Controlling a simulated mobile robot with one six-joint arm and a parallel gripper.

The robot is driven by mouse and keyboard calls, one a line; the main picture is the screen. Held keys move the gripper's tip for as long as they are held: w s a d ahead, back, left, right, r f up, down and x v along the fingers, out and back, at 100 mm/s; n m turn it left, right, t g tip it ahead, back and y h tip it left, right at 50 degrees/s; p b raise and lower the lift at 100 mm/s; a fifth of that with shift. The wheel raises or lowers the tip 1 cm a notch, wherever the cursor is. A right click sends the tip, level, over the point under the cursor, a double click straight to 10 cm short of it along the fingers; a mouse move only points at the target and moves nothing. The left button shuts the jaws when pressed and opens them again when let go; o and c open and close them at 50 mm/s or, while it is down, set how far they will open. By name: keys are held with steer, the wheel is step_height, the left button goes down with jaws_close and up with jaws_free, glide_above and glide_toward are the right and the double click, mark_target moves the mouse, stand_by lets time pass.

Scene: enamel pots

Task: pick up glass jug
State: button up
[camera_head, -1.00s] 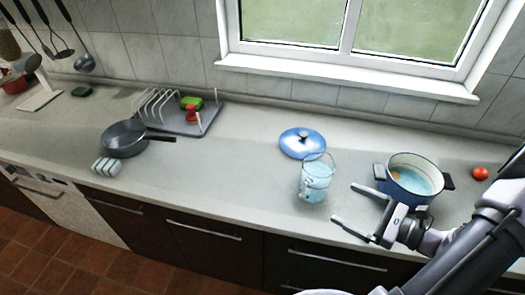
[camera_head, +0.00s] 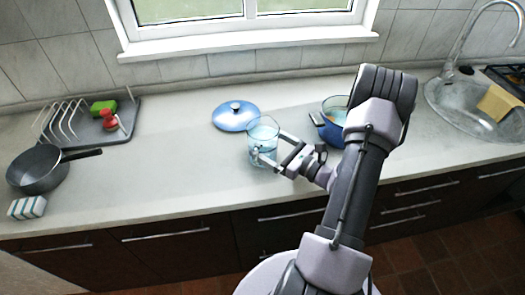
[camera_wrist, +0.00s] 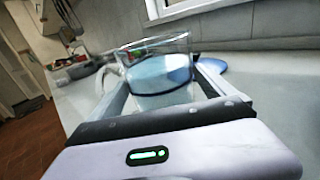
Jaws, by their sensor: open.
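The glass jug (camera_head: 263,134) stands upright on the counter, with light blue liquid inside. In the wrist view the jug (camera_wrist: 160,75) is straight ahead, its handle on the left side. My gripper (camera_head: 268,149) is open at the jug, coming from the right and front. The wrist view shows one finger on each side of the jug (camera_wrist: 160,98); I cannot tell whether either touches the glass. The fingertips are partly hidden behind the jug in the wrist view.
A blue lid (camera_head: 236,117) lies just behind the jug. A blue pot (camera_head: 330,130) stands to the right, partly hidden by my arm. A frying pan (camera_head: 38,170), a sponge (camera_head: 27,208) and a dish rack (camera_head: 88,135) are at the left. The sink (camera_head: 470,105) is at the right.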

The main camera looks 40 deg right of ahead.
steer(key=shift+w+a+f, duration=0.1)
steer(key=shift+w+a, duration=0.05)
steer(key=shift+w, duration=0.45)
steer(key=shift+w+a, duration=0.1)
steer(key=shift+w, duration=0.5)
steer(key=c, duration=1.7)
steer(key=shift+c, duration=0.6)
steer(key=shift+r, duration=0.25)
